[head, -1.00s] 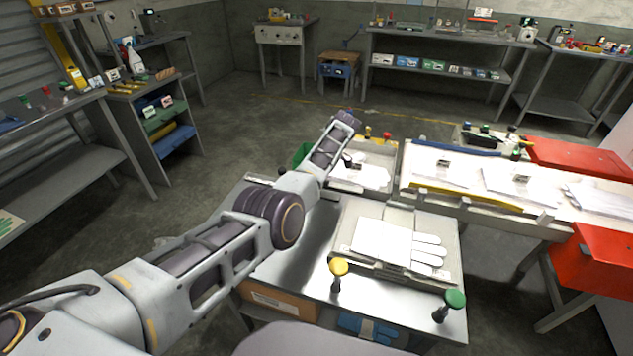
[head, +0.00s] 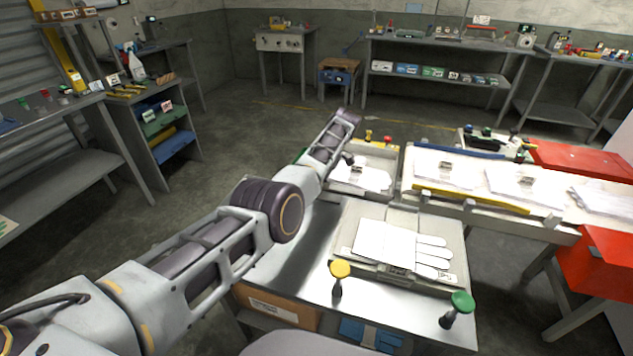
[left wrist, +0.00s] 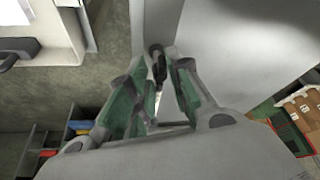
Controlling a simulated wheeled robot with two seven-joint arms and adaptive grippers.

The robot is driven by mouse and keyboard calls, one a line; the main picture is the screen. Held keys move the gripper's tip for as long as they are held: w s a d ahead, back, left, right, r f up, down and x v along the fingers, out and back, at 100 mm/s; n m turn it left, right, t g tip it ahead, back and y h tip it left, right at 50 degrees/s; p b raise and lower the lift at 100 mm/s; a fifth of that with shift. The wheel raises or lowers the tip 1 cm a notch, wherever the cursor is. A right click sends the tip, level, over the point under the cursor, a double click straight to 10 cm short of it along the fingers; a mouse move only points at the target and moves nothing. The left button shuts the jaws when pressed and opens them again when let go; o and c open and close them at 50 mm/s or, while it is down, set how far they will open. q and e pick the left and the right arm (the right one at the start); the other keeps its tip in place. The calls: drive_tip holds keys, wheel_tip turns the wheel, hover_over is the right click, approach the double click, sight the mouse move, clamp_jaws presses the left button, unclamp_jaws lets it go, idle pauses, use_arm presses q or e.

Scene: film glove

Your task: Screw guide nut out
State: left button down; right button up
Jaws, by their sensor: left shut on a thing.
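My left gripper (left wrist: 157,72) shows in the left wrist view, its green-padded fingers closed in on a small dark part, which looks like the guide nut (left wrist: 158,60). The part stands at the edge of a grey metal surface (left wrist: 215,40). Its thread and lower end cannot be made out. A white glove (head: 395,246) lies flat on a fixture plate (head: 350,225) on that table. My right gripper is in neither view.
A yellow knob (head: 340,269) and a green knob (head: 462,302) stand at the table's front. A tray with white sheets (head: 360,175) and a long white bench (head: 480,172) lie behind. A red bin (head: 602,265) hangs at right. Floor at left is open.

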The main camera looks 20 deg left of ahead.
use_arm(q)
drive_tip(key=shift+s+f, duration=0.1)
drive_tip(key=shift+f, duration=0.05)
idle(0.3)
drive_tip(key=c, duration=1.4)
unclamp_jaws()
drive_tip(key=shift+c, duration=0.2)
wheel_tip(320, 180, up, 10)
